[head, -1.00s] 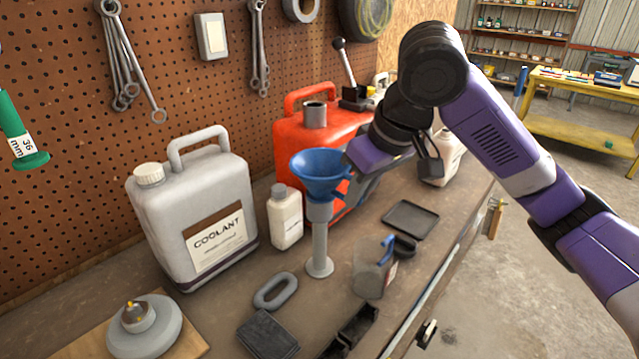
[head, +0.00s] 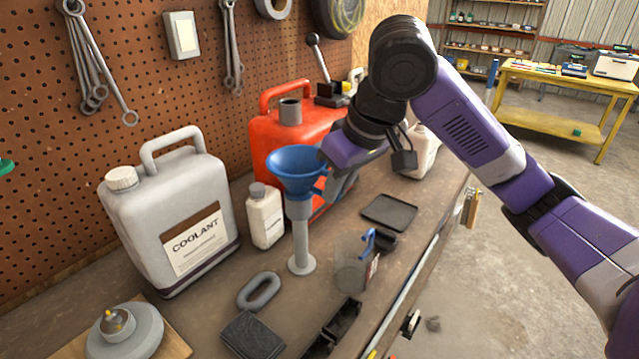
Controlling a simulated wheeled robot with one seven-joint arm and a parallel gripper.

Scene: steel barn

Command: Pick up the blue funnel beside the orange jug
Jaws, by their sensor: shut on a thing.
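The blue funnel (head: 296,164) sits upright on top of a grey stand (head: 301,240) on the workbench, in the middle of the head view. The orange jug (head: 268,135) stands just behind it, partly hidden by the funnel and my arm. My gripper (head: 325,183) reaches in from the right at the funnel's right side, below its rim. It is shut on the funnel; its fingertips are partly hidden by the funnel and my wrist.
A grey coolant can (head: 172,215) and a small white bottle (head: 265,217) stand left of the funnel. The pegboard (head: 120,60) closes off the back.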

